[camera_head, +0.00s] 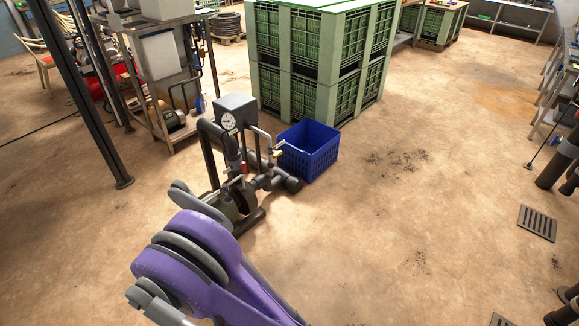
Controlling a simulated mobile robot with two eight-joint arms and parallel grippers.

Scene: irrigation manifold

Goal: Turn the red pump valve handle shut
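The pump assembly stands on the floor left of centre, with grey pipes, a grey box (236,107) and a round white gauge (228,121). A small red part (247,166) shows low on its pipework, just left of a grey fitting. It may be the red pump valve handle, but it is too small to tell its shape or how far it is turned. A purple and grey arm of mine reaches up from the bottom edge and covers the near left side of the pump. I cannot make out fingers of either gripper.
A blue crate (309,158) stands right behind the pump. Green stacked crates (308,60) rise behind it. A metal rack (160,75) and a dark post (88,100) stand at the left. The floor to the right is open, with a drain grate (537,223).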

